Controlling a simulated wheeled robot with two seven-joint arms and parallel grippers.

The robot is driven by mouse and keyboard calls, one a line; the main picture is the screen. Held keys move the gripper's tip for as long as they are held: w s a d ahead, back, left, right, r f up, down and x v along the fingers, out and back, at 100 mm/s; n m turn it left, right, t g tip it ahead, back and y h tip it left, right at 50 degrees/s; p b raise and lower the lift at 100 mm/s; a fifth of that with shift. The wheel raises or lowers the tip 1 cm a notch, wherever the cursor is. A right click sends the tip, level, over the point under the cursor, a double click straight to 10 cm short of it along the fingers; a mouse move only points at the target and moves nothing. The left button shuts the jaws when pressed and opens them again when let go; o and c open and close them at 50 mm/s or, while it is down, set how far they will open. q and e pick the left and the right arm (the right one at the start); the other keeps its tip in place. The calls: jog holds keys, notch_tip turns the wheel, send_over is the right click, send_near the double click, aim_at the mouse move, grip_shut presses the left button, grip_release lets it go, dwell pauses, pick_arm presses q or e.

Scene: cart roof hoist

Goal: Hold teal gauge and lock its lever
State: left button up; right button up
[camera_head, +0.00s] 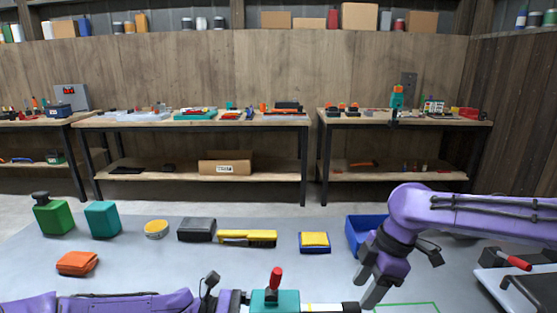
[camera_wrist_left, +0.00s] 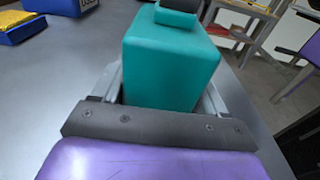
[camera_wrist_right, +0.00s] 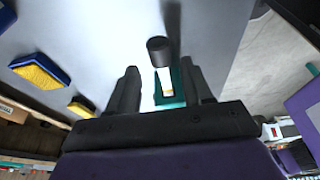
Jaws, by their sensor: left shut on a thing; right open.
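The teal gauge (camera_head: 287,299) is at the bottom middle of the head view, with a red lever (camera_head: 275,279) standing up from it. A pale shaft with a yellow band runs right from its body to a dark end (camera_head: 350,307). My left gripper (camera_head: 254,298) is shut on the teal body, which fills the space between its fingers in the left wrist view (camera_wrist_left: 165,70). My right gripper (camera_head: 372,292) is open and empty near the dark end. In the right wrist view, the dark end (camera_wrist_right: 160,50) shows between its fingers; contact cannot be told.
A blue bin (camera_head: 354,232) stands behind my right gripper. A green outline (camera_head: 408,305) marks the table.

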jog(key=w+a+r+n, duration=0.1)
jog(key=a+r, duration=0.4)
jog(key=a, duration=0.3)
jog(key=y, duration=0.1)
send_near(280, 271)
jog(key=f, duration=0.1)
jog(key=shift+m, duration=0.5)
jog(key=x, duration=0.8)
jog(key=shift+a+f, duration=0.15)
jog(key=shift+a, duration=0.2)
jog(key=c, duration=0.7)
jog(key=shift+d, duration=0.15)
